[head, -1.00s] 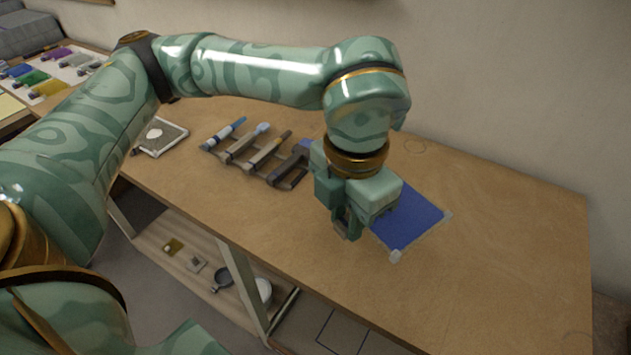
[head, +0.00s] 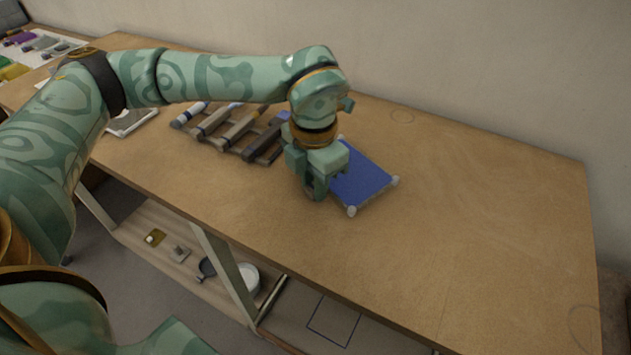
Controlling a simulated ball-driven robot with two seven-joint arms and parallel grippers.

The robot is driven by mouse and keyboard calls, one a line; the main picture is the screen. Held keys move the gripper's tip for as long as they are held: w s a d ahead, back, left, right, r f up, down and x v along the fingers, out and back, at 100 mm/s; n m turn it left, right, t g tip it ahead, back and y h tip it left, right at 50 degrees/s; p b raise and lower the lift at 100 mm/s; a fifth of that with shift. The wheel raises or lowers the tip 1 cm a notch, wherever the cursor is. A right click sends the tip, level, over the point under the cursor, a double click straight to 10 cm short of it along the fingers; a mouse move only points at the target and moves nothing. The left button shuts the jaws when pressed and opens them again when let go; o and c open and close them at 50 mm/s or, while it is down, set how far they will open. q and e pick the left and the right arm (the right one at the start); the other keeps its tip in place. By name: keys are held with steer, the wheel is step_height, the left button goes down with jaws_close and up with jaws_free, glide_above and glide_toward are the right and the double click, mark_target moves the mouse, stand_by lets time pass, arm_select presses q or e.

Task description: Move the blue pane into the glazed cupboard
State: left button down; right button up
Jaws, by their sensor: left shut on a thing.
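The blue pane (head: 361,181) is a flat blue sheet with pale corner pieces, on or just above the wooden table. My left gripper (head: 315,191) is at its left edge and shut on it; the gripper and wrist hide that edge and the fingertips. I cannot tell whether the pane is clear of the table. My right gripper is not in view. No glazed cupboard shows in this view.
A rack of brushes or tools (head: 235,130) lies just left of the gripper. A small framed plate (head: 131,121) lies farther left. The table (head: 480,220) is clear on the right. A low shelf (head: 160,262) with small items is below the front edge.

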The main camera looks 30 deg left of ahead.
arm_select(q)
steer(key=c, duration=1.2)
jaws_free()
steer(key=shift+s, duration=0.1)
